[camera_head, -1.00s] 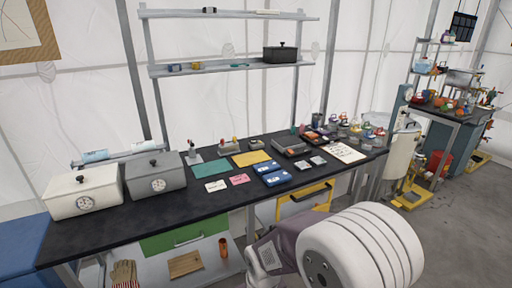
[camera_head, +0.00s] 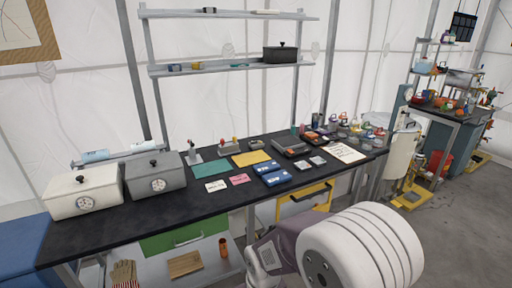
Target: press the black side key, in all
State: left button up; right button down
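I cannot make out a black side key; any such key is too small or hidden. Two blue devices with pale labels lie on the black bench, one nearer (camera_head: 277,179) and one farther (camera_head: 267,168). A dark grey device (camera_head: 290,146) with a flat top sits behind them to the right. A cream box (camera_head: 84,188) and a grey box (camera_head: 156,176), each with a round dial and a black lid knob, stand at the left of the bench. Neither gripper shows. A large white rounded part, likely my own arm, fills the lower right.
The black bench (camera_head: 140,222) has bare room along its front left. White (camera_head: 216,186) and pink (camera_head: 239,179) cards, green (camera_head: 211,168) and yellow (camera_head: 251,158) sheets and a white paper (camera_head: 343,153) lie on it. A shelf (camera_head: 225,67) hangs above, and a red bucket (camera_head: 437,164) stands right.

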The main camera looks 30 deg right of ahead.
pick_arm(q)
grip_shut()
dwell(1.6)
